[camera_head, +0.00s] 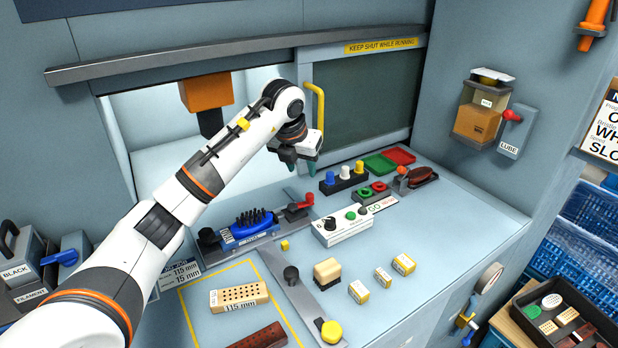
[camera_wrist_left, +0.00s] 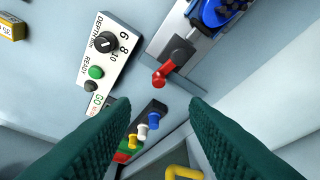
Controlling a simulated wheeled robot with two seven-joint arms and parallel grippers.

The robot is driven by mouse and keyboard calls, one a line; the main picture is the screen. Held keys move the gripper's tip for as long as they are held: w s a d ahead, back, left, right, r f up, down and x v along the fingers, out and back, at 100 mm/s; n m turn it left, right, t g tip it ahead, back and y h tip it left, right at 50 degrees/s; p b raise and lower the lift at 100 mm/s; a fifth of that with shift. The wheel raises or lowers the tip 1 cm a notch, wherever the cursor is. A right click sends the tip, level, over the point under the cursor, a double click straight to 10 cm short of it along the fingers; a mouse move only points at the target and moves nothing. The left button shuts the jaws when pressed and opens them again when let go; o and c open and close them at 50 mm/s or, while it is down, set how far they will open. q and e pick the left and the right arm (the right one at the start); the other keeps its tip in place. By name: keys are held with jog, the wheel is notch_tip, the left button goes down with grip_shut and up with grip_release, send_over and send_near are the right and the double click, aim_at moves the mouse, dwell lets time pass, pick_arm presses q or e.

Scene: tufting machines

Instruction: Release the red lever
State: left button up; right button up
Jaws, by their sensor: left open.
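The red lever (camera_head: 301,203) stands at the right end of a metal fixture (camera_head: 262,237) that holds a blue block (camera_head: 245,231) with dark bristles. In the left wrist view the red lever (camera_wrist_left: 161,77) shows its red knob on a dark pivot, just beyond the fingertips and between their lines. My left gripper (camera_head: 301,162), with green fingers, is above and behind the lever in the head view. It is open and empty, and apart from the lever. The left wrist view shows both fingers (camera_wrist_left: 161,103) spread wide. My right gripper is not in view.
A white control box (camera_head: 343,228) stands right of the lever. A yellow door handle (camera_head: 318,105) is close behind my gripper. Yellow-white blocks (camera_head: 383,277) lie in front.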

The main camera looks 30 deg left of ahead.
aim_at(309, 195)
pick_arm(q)
jog(key=p+x, duration=0.1)
jog(key=x, duration=0.9)
jog(key=shift+d+f, duration=0.1)
jog(key=shift+f, duration=0.1)
jog(key=shift+w+f, duration=0.2)
jog(key=shift+f, duration=0.4)
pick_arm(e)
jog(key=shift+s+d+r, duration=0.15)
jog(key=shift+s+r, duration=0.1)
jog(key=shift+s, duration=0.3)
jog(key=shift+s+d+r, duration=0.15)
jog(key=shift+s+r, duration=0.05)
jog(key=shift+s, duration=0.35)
pick_arm(q)
jog(key=shift+c, duration=0.4)
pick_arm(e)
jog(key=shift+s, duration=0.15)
pick_arm(q)
grip_shut()
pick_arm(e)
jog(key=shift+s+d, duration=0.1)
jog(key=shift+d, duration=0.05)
